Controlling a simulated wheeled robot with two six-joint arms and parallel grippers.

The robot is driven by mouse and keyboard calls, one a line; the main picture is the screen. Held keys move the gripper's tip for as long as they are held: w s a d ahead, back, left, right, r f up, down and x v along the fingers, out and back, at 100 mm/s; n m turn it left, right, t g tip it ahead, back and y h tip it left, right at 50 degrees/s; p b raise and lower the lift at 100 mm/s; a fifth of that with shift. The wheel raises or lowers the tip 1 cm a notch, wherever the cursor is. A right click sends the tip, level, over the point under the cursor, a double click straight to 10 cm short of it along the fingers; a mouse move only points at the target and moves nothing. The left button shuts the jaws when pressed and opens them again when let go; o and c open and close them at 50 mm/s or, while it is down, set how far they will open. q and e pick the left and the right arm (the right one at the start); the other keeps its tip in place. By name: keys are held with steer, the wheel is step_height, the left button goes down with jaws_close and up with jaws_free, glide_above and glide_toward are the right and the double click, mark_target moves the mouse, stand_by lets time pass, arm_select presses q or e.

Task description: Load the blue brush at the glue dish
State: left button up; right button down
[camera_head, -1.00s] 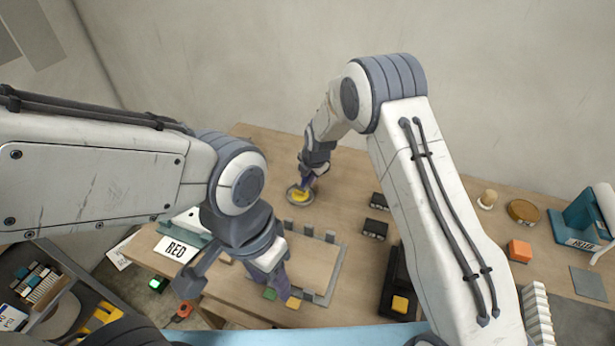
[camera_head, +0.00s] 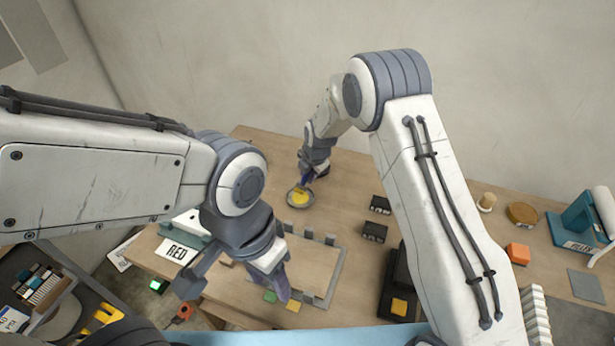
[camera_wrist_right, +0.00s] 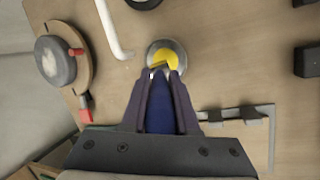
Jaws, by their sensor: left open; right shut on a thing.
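The glue dish (camera_head: 299,203) is a small round grey dish with yellow glue, near the back of the wooden table. It also shows in the right wrist view (camera_wrist_right: 180,47). My right gripper (camera_head: 305,181) is shut on the blue brush (camera_wrist_right: 160,119), whose handle lies between the purple fingers. The brush's tip shows yellowish over the dish's near side in the wrist view; whether it touches the glue I cannot tell. In the head view the brush is mostly hidden by the gripper. My left gripper (camera_head: 281,285) is open over the table's front, by small green and yellow blocks.
A grey corner frame (camera_head: 340,262) lies mid-table. Black blocks (camera_head: 375,231) and a black box with a yellow top (camera_head: 399,306) stand right of it. In the wrist view, a white bent rod (camera_wrist_right: 113,32) and a round wooden piece (camera_wrist_right: 84,45) lie left of the dish.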

steer(key=shift+r+p, duration=0.95)
steer(key=shift+r, duration=1.4)
